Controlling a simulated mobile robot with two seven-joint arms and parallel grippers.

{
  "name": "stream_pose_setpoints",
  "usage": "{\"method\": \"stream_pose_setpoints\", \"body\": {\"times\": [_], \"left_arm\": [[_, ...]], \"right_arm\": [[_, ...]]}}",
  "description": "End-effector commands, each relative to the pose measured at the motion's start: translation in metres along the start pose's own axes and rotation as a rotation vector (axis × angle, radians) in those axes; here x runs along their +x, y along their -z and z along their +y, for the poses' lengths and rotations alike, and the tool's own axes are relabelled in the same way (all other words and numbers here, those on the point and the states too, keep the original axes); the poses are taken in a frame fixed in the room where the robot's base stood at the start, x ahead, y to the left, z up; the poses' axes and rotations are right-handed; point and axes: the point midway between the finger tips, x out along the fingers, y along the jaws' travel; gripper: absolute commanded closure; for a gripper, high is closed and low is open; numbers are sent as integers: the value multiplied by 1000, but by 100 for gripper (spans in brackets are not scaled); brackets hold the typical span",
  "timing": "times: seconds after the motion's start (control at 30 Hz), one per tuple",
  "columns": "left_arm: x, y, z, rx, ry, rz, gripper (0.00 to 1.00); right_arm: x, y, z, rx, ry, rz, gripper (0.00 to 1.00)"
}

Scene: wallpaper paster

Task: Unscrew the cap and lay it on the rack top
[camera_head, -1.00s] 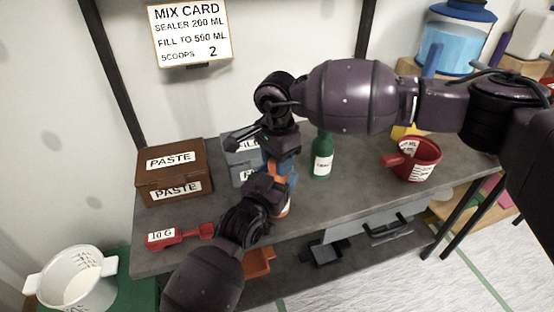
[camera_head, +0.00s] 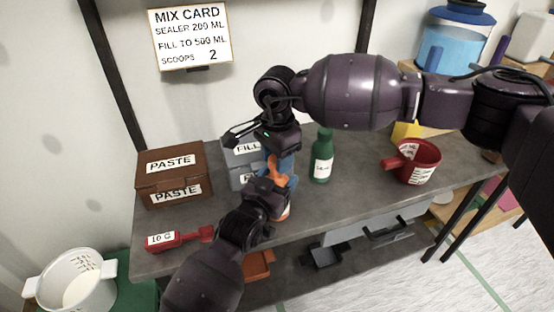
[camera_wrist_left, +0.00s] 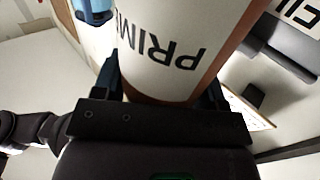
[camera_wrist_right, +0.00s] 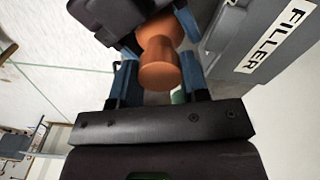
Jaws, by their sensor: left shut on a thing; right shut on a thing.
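An orange bottle with a white "PRIM…" label (camera_wrist_left: 175,50) fills the left wrist view. My left gripper (camera_head: 274,187) is shut around its body. In the head view the grippers mostly hide the bottle; its lower end (camera_head: 283,212) shows above the grey rack top (camera_head: 330,212). My right gripper (camera_head: 280,158) reaches down from above and is shut on the orange cap (camera_wrist_right: 160,74), which sits between its blue fingers. An orange part (camera_wrist_right: 160,32) shows right behind the cap; I cannot tell whether the thread still joins them.
Bare surface lies at the front middle and right.

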Motion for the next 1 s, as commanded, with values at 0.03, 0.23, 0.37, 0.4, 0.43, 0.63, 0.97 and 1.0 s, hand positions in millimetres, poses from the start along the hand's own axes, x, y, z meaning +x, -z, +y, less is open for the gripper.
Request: {"method": "stream_pose_setpoints", "body": {"times": [0.03,0.23,0.37,0.4,0.43,0.63,0.97,1.0], "left_arm": [[0,0,0,0,0,0,100],[0,0,0,0,0,0,100],[0,0,0,0,0,0,100],[0,0,0,0,0,0,100],[0,0,0,0,0,0,100],[0,0,0,0,0,0,100],[0,0,0,0,0,0,100],[0,0,0,0,0,0,100]], "right_arm": [[-2,0,0,0,0,0,87],[-5,0,0,0,0,0,87],[-5,0,0,0,0,0,87],[-5,0,0,0,0,0,87],[-5,0,0,0,0,0,87],[-11,0,0,0,1,1,87],[-44,0,0,1,1,1,87],[-45,0,0,1,1,0,87]]}}
